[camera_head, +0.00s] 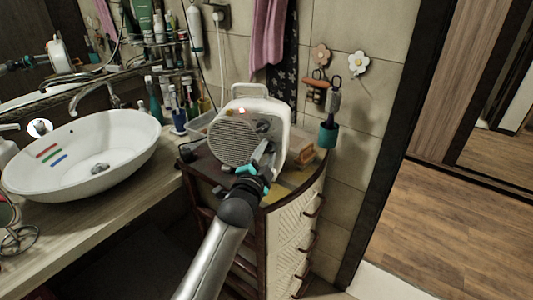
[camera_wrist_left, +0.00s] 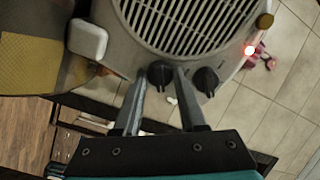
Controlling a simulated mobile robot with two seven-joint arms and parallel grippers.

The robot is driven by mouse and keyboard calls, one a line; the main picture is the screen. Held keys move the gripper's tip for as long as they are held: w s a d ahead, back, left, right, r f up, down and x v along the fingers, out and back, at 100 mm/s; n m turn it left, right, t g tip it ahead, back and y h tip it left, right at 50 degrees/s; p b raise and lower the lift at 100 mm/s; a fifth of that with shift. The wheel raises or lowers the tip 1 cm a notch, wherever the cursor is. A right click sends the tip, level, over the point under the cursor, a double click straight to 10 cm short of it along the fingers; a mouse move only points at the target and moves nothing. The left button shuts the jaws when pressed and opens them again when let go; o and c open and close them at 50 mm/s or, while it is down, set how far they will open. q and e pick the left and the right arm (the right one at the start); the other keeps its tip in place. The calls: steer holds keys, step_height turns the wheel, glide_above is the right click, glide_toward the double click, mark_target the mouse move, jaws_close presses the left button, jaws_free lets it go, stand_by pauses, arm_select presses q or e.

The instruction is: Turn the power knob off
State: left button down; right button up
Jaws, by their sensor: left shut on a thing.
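A white fan heater (camera_head: 281,118) with a round slatted grille stands upright on the cabinet, a small red light lit on its front. In the left wrist view the heater (camera_wrist_left: 130,40) shows two dark knobs beside the grille. My left gripper (camera_head: 266,158) reaches its front from below. Its fingertips sit on either side of one knob (camera_wrist_left: 160,72), the lower one on the heater, and are shut on it. The other knob (camera_wrist_left: 206,80) is free, nearer the red light (camera_wrist_left: 249,50). I cannot tell which knob is for power. My right gripper is not in view.
The curved cabinet (camera_head: 293,215) has a woven front. A white basin (camera_head: 85,155) stands on the counter at left, with bottles and brushes behind it. A brownish box (camera_head: 291,162) lies right of the heater. The wooden floor (camera_head: 450,220) at right is clear.

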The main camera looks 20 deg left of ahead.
arm_select(q)
steer(key=n+p, duration=0.2)
steer(key=n, duration=0.2)
steer(key=shift+n+p, duration=0.3)
steer(key=shift+p, duration=0.05)
steer(key=shift+n+p, duration=1)
steer(key=shift+n, duration=1.6)
steer(key=shift+c, duration=2.3)
jaws_free()
steer(key=s+p, duration=0.1)
steer(key=s, duration=1.4)
steer(key=shift+s, duration=0.15)
